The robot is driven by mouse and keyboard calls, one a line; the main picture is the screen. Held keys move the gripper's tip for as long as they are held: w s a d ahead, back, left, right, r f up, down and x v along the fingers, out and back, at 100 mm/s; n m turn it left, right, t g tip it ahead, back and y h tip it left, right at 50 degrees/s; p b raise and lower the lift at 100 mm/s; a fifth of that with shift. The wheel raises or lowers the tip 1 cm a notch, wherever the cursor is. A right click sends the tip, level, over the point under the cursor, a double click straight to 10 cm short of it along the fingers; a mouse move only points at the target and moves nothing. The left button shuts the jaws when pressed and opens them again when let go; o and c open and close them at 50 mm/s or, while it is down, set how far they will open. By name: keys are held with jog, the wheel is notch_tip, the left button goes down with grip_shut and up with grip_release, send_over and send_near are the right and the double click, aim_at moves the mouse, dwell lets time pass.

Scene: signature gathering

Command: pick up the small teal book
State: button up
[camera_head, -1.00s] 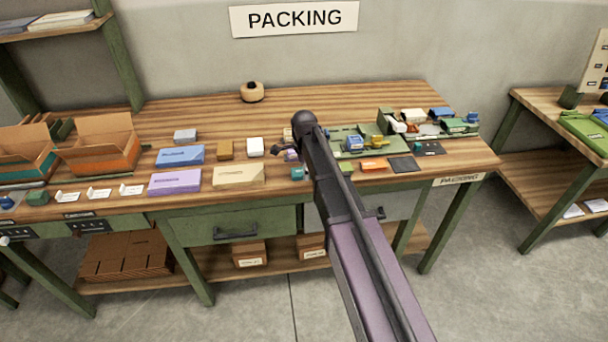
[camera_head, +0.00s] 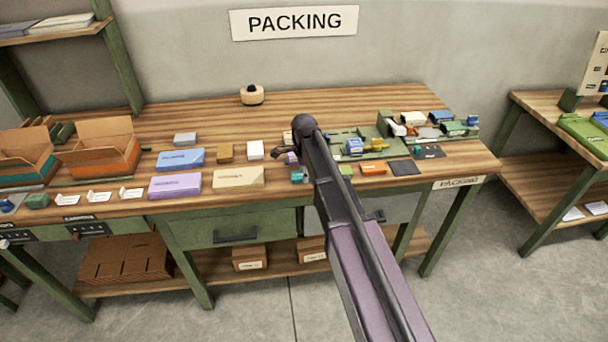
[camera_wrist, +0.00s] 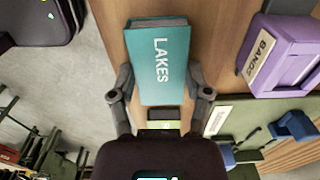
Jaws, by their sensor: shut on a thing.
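The small teal book (camera_wrist: 158,62), marked LAKES, fills the upper middle of the wrist view. My gripper (camera_wrist: 160,88) has one finger on each side of it and is shut on it near its lower half. In the head view the teal book (camera_head: 298,175) shows as a small patch near the table's front edge, partly behind my arm. I cannot tell whether it touches the table top. The fingers are mostly hidden by my arm in the head view.
A lime green block (camera_head: 346,170), an orange block (camera_head: 373,168) and a green board (camera_head: 372,152) lie right of my arm. Purple (camera_head: 175,185) and cream boxes (camera_head: 238,178) lie to the left.

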jog(key=shift+r, duration=0.1)
notch_tip(320, 180, up, 3)
jog(key=p, duration=0.3)
jog(key=shift+r, duration=0.2)
jog(key=s+d+r+p, duration=0.1)
jog(key=s+d+p, duration=0.1)
jog(key=s, duration=1.3)
jog(key=shift+s+d+r, duration=0.2)
jog(key=shift+s+d, duration=0.05)
jog(key=shift+s, duration=0.15)
